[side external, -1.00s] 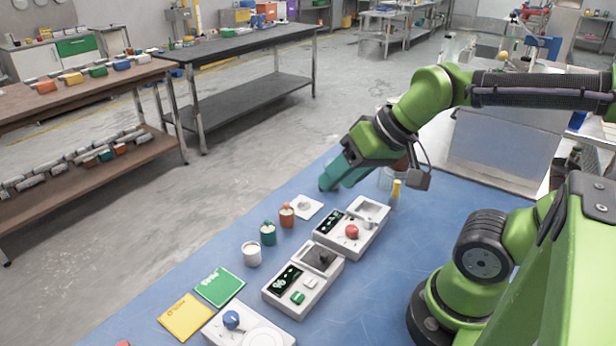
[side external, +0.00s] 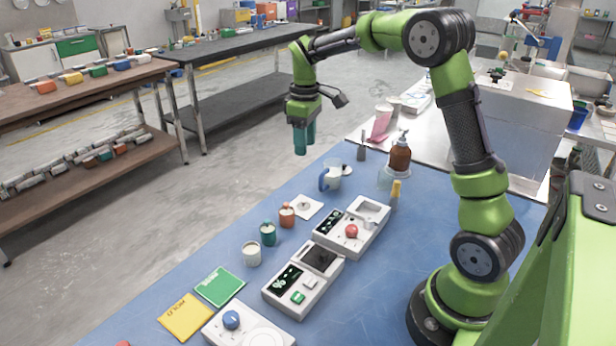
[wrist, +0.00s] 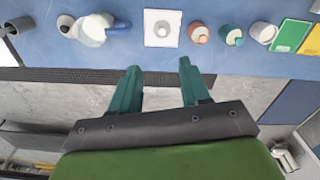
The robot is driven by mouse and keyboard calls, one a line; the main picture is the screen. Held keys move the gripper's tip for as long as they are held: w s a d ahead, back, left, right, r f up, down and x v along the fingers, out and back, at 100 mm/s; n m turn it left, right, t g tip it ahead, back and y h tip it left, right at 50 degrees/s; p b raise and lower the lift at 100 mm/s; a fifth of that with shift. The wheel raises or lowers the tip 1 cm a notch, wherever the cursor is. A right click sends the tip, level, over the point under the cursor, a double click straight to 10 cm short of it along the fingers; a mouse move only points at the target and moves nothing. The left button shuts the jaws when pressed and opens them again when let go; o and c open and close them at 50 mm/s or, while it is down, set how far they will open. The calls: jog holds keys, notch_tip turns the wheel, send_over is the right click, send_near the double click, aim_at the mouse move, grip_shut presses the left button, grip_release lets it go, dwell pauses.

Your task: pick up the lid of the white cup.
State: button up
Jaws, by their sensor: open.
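The white cup (side external: 251,254) stands upright on the blue table, left of the green lidded cup; it also shows at the right in the wrist view (wrist: 262,32). No lid knob shows on it. A small pale round piece with a knob, like a lid (side external: 304,204), lies on a white square pad (side external: 314,210); in the wrist view this lid (wrist: 162,29) is near the top middle. My gripper (side external: 304,152) is open and empty, pointing down. It hangs high, past the table's far edge. In the wrist view my fingertips (wrist: 159,68) show below the pad, apart from it.
A green cup (side external: 268,234) and an orange cup (side external: 287,216) stand between the white cup and the pad. A blue-handled pitcher (side external: 333,176) stands beyond the pad. White machines (side external: 303,280) line the near side. The front right of the table is clear.

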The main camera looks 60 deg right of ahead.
send_over(304, 201)
jog(key=f, duration=1)
jog(key=shift+s+d+f, duration=0.15)
jog(key=shift+d+f, duration=0.05)
jog(key=shift+f, duration=0.05)
jog(key=shift+w+a+f, duration=0.1)
jog(key=shift+f, duration=1.55)
jog(key=shift+w+f, duration=0.1)
jog(key=shift+f, duration=1.5)
grip_shut()
